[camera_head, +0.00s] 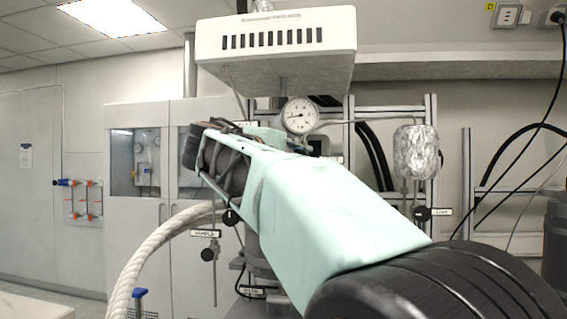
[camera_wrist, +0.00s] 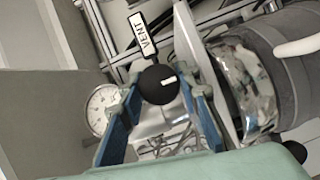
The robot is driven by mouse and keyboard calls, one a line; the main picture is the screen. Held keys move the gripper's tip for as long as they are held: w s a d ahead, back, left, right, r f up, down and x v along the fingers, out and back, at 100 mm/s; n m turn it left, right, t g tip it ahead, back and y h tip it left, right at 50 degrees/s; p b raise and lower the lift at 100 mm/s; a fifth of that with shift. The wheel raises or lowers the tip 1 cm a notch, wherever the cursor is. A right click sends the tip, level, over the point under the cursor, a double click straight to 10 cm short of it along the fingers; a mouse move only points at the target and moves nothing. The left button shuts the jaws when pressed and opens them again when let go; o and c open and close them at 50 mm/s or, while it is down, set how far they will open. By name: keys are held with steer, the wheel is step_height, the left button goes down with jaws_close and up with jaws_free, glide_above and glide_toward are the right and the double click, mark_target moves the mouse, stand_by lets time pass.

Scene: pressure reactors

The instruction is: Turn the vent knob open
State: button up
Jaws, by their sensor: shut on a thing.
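The vent knob (camera_wrist: 158,86) is round and black with a short white mark on its face. In the wrist view it sits just below the black-and-white VENT label (camera_wrist: 142,33). The white mark lies nearly level in that picture, right of the knob's middle. My gripper (camera_wrist: 167,92) has its two blue fingers on either side of the knob, shut on it. In the head view my mint-covered arm reaches up and left to the reactor and hides the vent knob and the fingertips.
A pressure gauge (camera_head: 299,115) stands close to my arm's end, under a white box (camera_head: 277,45). Below left are a SAMPLE valve (camera_head: 208,254) and a thick white hose (camera_head: 150,258). A foil-wrapped vessel (camera_head: 416,152) and another black knob (camera_head: 422,214) are at right.

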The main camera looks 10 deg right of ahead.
steer(key=shift+r, duration=0.1)
stand_by(0.3)
steer(key=o, duration=1.2)
steer(key=shift+a, duration=0.1)
steer(key=v, duration=0.8)
